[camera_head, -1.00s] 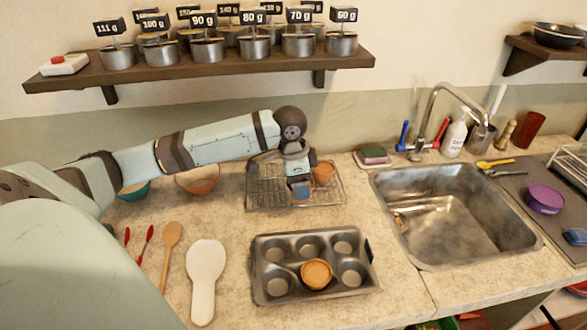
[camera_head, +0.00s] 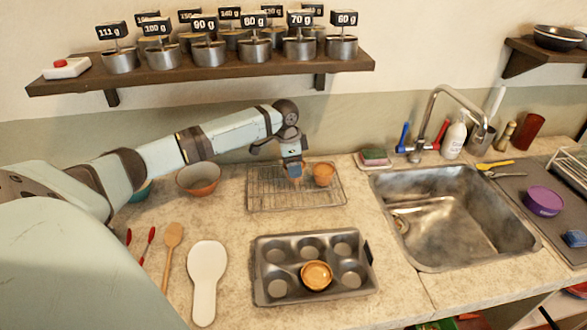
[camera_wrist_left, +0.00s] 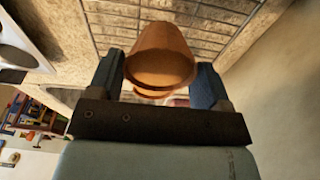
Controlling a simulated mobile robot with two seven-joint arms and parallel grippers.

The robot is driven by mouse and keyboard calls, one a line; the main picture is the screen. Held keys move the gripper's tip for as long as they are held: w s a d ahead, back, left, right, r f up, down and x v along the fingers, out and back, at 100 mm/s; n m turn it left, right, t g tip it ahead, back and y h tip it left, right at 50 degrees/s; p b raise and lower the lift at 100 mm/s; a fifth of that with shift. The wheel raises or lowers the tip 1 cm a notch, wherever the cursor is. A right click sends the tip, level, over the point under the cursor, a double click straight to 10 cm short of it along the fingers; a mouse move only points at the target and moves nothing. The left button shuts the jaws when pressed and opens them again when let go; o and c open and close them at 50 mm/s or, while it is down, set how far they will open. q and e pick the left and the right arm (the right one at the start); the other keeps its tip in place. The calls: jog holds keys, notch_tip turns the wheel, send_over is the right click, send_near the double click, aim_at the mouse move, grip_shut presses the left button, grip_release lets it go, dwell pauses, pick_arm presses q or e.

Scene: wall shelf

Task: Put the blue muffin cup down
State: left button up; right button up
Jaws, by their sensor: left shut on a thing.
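Whether the held cup touches the rack is hidden. Another orange cup (camera_head: 323,175) stands on the rack just right of the gripper. The metal muffin tin (camera_head: 262,290) holds one orange cup (camera_head: 316,275) in its front middle hollow. My right gripper is not in view.
The rack's right front is clear. The sink (camera_head: 450,220) lies to the right, with a sponge (camera_head: 375,157) behind its left corner. A bowl (camera_head: 199,179) stands left of the rack. A white spoon rest (camera_head: 206,270) and wooden spoon (camera_head: 172,250) lie front left. A shelf (camera_head: 190,72) with weights hangs above.

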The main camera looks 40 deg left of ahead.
pick_arm(q)
jog(key=shift+f, duration=0.9)
jog(key=shift+w+a+f, duration=0.15)
jog(key=shift+f, duration=0.3)
jog(key=o, duration=0.9)
jog(key=shift+f, duration=0.15)
jog(key=shift+s+a+r, duration=0.15)
jog(key=shift+r, duration=1.15)
jog(key=shift+s+a+r, duration=0.1)
jog(key=shift+r, duration=1.2)
jog(key=shift+s+a+r, duration=0.15)
jog(key=shift+r, duration=1.15)
